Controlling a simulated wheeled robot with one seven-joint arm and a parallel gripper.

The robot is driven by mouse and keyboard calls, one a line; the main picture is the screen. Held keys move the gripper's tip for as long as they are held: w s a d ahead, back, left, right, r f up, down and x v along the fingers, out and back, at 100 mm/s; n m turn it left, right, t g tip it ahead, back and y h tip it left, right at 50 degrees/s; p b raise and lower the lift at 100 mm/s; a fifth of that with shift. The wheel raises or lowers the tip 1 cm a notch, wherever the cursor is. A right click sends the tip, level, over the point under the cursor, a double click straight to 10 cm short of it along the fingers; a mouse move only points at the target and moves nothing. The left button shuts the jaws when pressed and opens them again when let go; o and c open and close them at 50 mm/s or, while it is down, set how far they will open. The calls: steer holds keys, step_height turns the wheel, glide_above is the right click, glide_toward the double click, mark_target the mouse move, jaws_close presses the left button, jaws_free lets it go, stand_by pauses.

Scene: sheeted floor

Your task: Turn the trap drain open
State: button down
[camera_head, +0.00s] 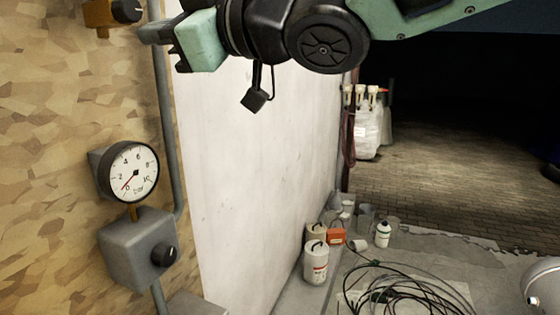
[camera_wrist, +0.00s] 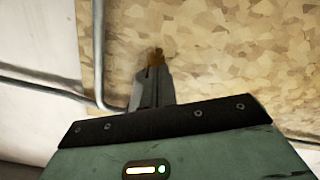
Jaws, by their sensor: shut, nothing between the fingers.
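A brass-coloured fitting with a round black knob (camera_head: 126,11) is at the top left of the head view, cut by the frame edge. A second black knob (camera_head: 165,254) sits on a grey box (camera_head: 130,250) below a dial gauge (camera_head: 133,172). I cannot tell for sure which is the trap drain. My gripper (camera_head: 150,32) is just right of and below the upper knob, pointing left, shut and empty. In the wrist view its fingers (camera_wrist: 154,82) point up at a small brass part (camera_wrist: 155,57) at their tips; contact cannot be told.
A grey vertical pipe (camera_head: 166,110) runs down the patterned wall beside a white panel (camera_head: 240,150). White canisters (camera_head: 316,263) and coiled cables (camera_head: 400,295) lie on the floor along the panel. The wrist view shows pipes (camera_wrist: 98,50) left of my fingers.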

steer(key=v, duration=0.3)
steer(key=shift+s+d+f, duration=0.1)
steer(key=shift+d, duration=0.2)
steer(key=d+f+m+h+b, duration=0.1)
steer(key=d+f+m+h, duration=0.25)
steer(key=f, duration=0.45)
steer(key=w+d+f+m+t+h+b, duration=0.1)
steer(key=d+f+m+h+b, duration=0.2)
steer(key=f, duration=0.5)
steer(key=d+f+m+h, duration=0.1)
steer(key=d+f+h, duration=0.25)
steer(key=f, duration=0.45)
steer(key=s+d+f+m+g+h+b, duration=0.3)
steer(key=s+d+f+g+h, duration=0.3)
steer(key=s+d+f, duration=0.9)
step_height(320, 180, down, 4)
steer(key=shift+s+f+m+g, duration=0.1)
steer(key=shift+s+m+g, duration=0.55)
steer(key=shift+s+g, duration=0.35)
